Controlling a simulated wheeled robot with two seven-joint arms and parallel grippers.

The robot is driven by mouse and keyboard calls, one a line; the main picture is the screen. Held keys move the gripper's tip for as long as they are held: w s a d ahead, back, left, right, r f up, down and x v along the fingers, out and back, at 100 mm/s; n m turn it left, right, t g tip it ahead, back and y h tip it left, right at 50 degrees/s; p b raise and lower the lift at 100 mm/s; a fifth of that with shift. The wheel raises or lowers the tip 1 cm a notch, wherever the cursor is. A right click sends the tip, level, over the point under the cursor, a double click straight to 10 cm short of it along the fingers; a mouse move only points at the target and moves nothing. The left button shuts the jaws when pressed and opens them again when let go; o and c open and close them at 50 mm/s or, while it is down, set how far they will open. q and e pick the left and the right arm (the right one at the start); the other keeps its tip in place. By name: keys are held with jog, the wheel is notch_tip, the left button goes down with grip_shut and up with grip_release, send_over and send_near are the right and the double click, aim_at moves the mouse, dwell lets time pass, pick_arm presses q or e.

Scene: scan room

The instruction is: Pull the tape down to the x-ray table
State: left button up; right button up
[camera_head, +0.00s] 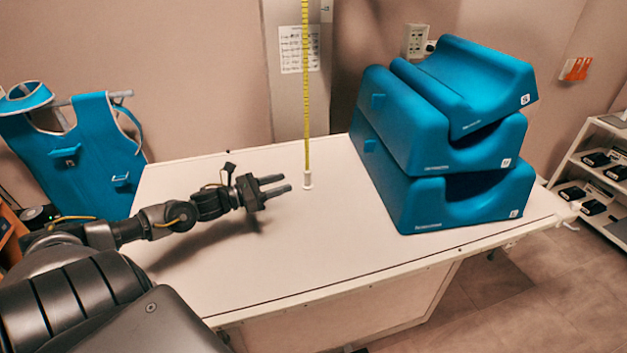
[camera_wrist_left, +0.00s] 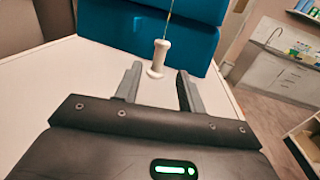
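A yellow measuring tape (camera_head: 306,90) hangs straight down over the white x-ray table (camera_head: 230,280). A small white end piece (camera_head: 308,181) is at its lower end, at or close to the tabletop; I cannot tell if it touches. My left gripper (camera_head: 287,183) is open and empty, to the left of the end piece, with its fingers pointing toward it. In the left wrist view the white end piece (camera_wrist_left: 158,58) shows just beyond and between the open fingertips (camera_wrist_left: 158,75). My right gripper is in neither view.
Blue stacked foam supports (camera_head: 440,150) stand on the right part of the table. A blue apron (camera_head: 75,150) hangs at the left. A grey column (camera_head: 300,95) stands behind the table, and a white shelf (camera_head: 595,165) is at the far right. The table's front is clear.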

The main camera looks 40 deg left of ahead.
aim_at(309, 174)
pick_arm(q)
jog(key=p+x, duration=0.1)
jog(key=x, duration=0.2)
jog(key=p+x, duration=0.1)
jog(key=x, duration=0.2)
jog(key=p+x, duration=0.1)
jog(key=x, duration=0.2)
jog(key=shift+w+r, duration=0.2)
jog(key=shift+r, duration=0.05)
jog(key=shift+w+d+f, duration=0.15)
jog(key=shift+w+d, duration=0.25)
jog(key=shift+w, duration=0.2)
grip_shut()
